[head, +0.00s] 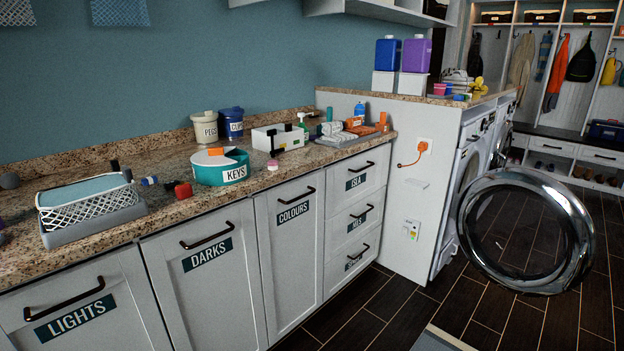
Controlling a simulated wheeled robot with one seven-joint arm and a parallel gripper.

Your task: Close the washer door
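The washer door (577,248) is a large round door with a chrome ring and clear glass. It stands wide open, swung out from the front of the white washer (468,170) at the right. Dark floor shows through the glass. The washer's front is seen at a steep angle, so its drum opening is mostly hidden. My gripper is not in view.
An end panel (412,215) with an orange plug borders the washer. Dark tiled floor (478,318) lies clear below the door.

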